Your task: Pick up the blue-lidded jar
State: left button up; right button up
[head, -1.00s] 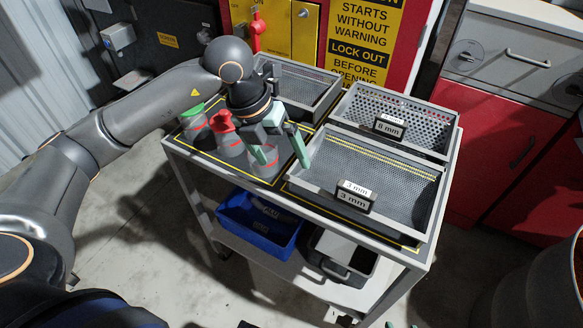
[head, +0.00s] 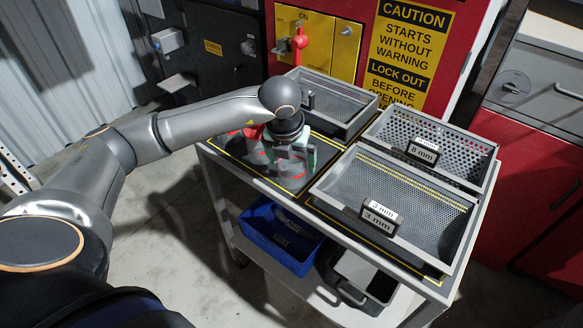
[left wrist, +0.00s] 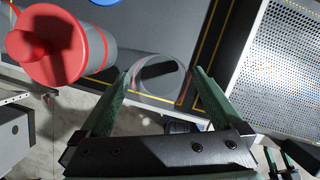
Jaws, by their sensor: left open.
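My left gripper (head: 291,158) is open, pointing down over the front part of the cart's left mat. In the left wrist view its green fingers (left wrist: 160,88) stand apart, with a round grey, see-through jar shape (left wrist: 158,73) between and below them. A clear jar (head: 292,178) shows under the gripper in the head view; its lid cannot be made out. A blue round edge (left wrist: 104,2), possibly the blue lid, is cut off at the top of the left wrist view. A small green-fingered part at the lower right, probably my right gripper (left wrist: 281,160), is unclear.
A red-lidded jar (left wrist: 62,50) stands close to the left finger; its red lid (head: 254,131) shows beside my arm. Mesh trays (head: 420,205) fill the cart's right side, and another tray (head: 340,100) stands behind. A blue bin (head: 275,240) sits on the lower shelf.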

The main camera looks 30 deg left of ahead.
pick_arm(q)
jog(key=shift+x, duration=1.4)
jog(key=c, duration=1.2)
jog(key=shift+c, duration=0.2)
jog(key=shift+r, duration=0.1)
